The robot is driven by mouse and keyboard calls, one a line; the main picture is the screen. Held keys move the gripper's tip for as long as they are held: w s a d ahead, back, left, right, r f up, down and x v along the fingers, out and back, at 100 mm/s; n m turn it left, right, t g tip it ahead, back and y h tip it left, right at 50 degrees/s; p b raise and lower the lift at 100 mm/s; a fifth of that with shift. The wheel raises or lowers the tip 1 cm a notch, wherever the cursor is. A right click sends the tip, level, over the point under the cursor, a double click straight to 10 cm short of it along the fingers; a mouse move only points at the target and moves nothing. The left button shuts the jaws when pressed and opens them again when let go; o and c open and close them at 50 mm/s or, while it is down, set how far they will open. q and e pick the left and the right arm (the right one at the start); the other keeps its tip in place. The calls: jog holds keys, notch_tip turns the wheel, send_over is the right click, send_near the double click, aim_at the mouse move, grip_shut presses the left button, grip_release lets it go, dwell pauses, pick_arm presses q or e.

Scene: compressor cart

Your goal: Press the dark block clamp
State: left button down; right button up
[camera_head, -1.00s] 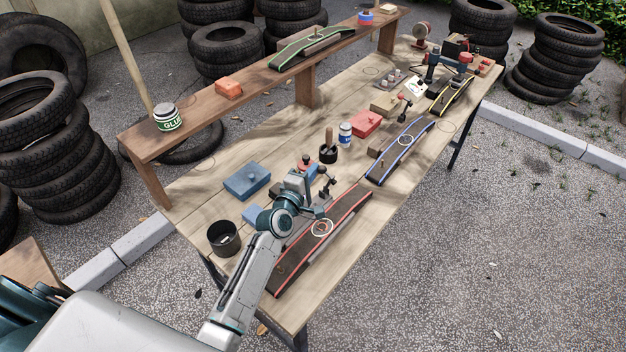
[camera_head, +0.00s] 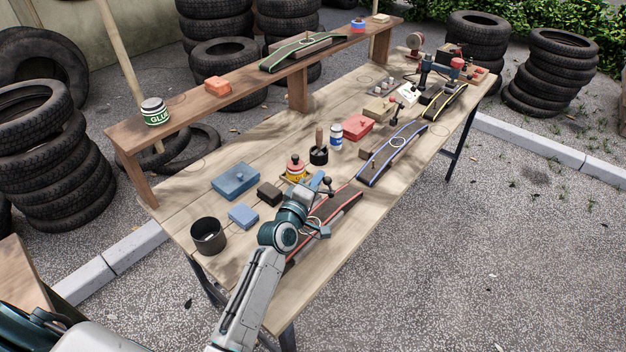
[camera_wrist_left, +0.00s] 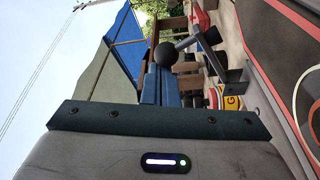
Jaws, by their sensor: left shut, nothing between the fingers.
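A clamp with a dark ball-ended lever (camera_head: 327,183) stands at the far end of the red-edged curved board (camera_head: 336,213). In the left wrist view, its black ball (camera_wrist_left: 165,54) and grey arm (camera_wrist_left: 208,54) show close up. My left gripper (camera_head: 309,190) is shut and empty, just left of the clamp in the head view. Its fingers also show in the left wrist view (camera_wrist_left: 158,86), close to the ball; I cannot tell whether they touch. A small dark block (camera_head: 269,193) lies left of the gripper. The clamp's foot is partly hidden by my arm. My right gripper is out of view.
A blue box (camera_head: 235,180), a light blue block (camera_head: 243,216) and a black cup (camera_head: 208,236) stand left. A red-and-yellow container (camera_head: 295,170) and a dark pot (camera_head: 318,155) stand behind the clamp. A blue-edged board (camera_head: 392,152) lies beyond. The table's right front edge is clear.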

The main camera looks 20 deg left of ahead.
pick_arm(q)
jog(key=shift+s+d+f, duration=0.25)
jog(key=shift+d+f, duration=0.2)
jog(key=shift+d, duration=0.25)
jog(key=shift+s+d+f+b, duration=0.1)
jog(key=shift+d+f+b, duration=0.2)
jog(key=shift+b, duration=0.15)
jog(key=shift+d, duration=0.1)
jog(key=shift+s+f, duration=0.1)
jog(key=shift+s, duration=0.05)
jog(key=shift+s, duration=0.25)
jog(key=s, duration=0.3)
jog(key=s+b, duration=0.1)
jog(key=s, duration=0.1)
jog(key=s+a, duration=0.1)
jog(key=s, duration=0.2)
jog(key=shift+s+f+b, duration=0.3)
jog(key=shift+s+a, duration=0.15)
jog(key=shift+s, duration=0.6)
